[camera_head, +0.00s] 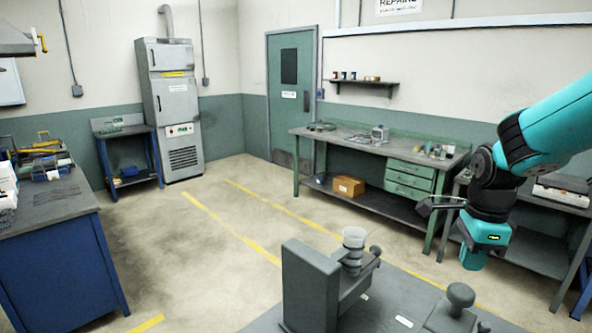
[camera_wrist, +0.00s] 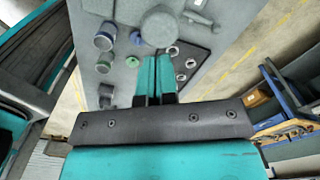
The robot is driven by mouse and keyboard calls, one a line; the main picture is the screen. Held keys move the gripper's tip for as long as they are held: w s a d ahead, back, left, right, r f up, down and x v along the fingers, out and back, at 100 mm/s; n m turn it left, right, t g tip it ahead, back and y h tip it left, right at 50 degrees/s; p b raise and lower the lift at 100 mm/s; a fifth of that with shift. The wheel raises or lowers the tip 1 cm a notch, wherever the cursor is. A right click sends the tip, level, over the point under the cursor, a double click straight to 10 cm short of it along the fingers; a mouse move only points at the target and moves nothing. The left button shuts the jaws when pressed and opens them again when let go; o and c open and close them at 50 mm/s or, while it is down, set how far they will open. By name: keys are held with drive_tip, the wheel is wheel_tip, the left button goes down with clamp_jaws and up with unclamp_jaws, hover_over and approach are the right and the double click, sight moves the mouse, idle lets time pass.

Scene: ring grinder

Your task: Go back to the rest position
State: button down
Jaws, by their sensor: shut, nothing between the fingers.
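My gripper (camera_head: 474,262) hangs from the teal arm at the right of the head view, above the grey bench top (camera_head: 390,312). In the wrist view its two teal fingers (camera_wrist: 156,62) lie side by side, shut and empty. The grey grinder (camera_head: 310,285) stands on the bench, left of and apart from my gripper. A pale cup-like ring part (camera_head: 354,237) sits at its top. A round grey knob-like fixture (camera_head: 460,298) stands below my gripper in the picture. In the wrist view a large round grey piece (camera_wrist: 160,24) lies beyond the fingertips.
The wrist view shows a blue-rimmed round part (camera_wrist: 103,42) and several small metal rings on a dark plate (camera_wrist: 188,60). A green workbench (camera_head: 370,148) stands behind my arm. A blue workbench (camera_head: 55,240) stands at left. The floor between is open.

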drive_tip(key=shift+r, duration=0.2)
drive_tip(key=s+a+f+n+y+b, duration=0.2)
drive_tip(key=s+a+n+b, duration=0.3)
drive_tip(key=s+a+n, duration=0.3)
drive_tip(key=s+a+f+n+y+b, duration=0.2)
drive_tip(key=s+a+n+b, duration=0.4)
drive_tip(key=s+n, duration=0.8)
drive_tip(key=a+n, duration=0.3)
drive_tip(key=n, duration=0.3)
drive_tip(key=shift+s+a, duration=0.2)
drive_tip(key=shift+s, duration=0.2)
